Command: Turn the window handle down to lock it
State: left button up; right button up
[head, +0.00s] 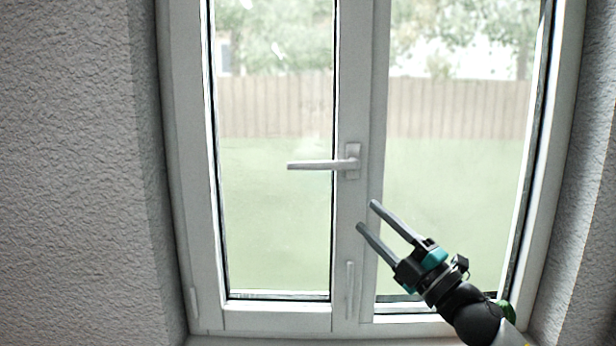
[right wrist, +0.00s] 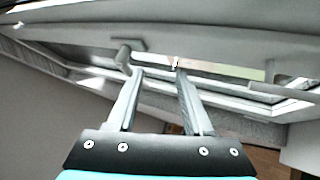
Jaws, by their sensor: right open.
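The window handle (head: 325,164) is a light grey lever on the middle post of the white window (head: 350,215). It lies level, pointing left from its mounting plate. In the right wrist view the handle (right wrist: 124,56) shows ahead of the fingers, near the left fingertip. My right gripper (head: 367,215) is open and empty. In the head view it is below and slightly right of the handle, fingers pointing up and left. The gripper also shows in the right wrist view (right wrist: 158,72). No contact with the handle is visible. My left gripper is not in view.
A second slim vertical fitting (head: 350,290) sits low on the middle post. Textured grey walls (head: 75,170) flank the window on both sides. Glass panes lie either side of the post. The space left of my gripper, below the handle, looks clear.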

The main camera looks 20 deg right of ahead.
aim_at(321, 168)
notch_tip(321, 168, up, 7)
jog(key=s+d+n+g+y, duration=0.1)
jog(key=s+n+g+y, duration=0.2)
jog(key=n+g+y, duration=0.75)
jog(key=w+a+r+h+p, duration=0.1)
jog(key=w+a, duration=0.2)
jog(key=w+a+n+t+h+p, duration=0.1)
jog(key=w+a+p, duration=0.1)
jog(key=a, duration=0.1)
jog(key=w+a+r+n+t+h+p, duration=0.1)
jog(key=w+a+h, duration=0.1)
jog(key=w+a, duration=0.1)
jog(key=shift+w+a+r+n, duration=0.25)
jog(key=shift+w+a+r, duration=0.05)
jog(key=shift+a, duration=0.3)
jog(key=shift+p+x, duration=0.3)
jog(key=shift+x, duration=0.45)
jog(key=shift+f, duration=0.1)
grip_shut()
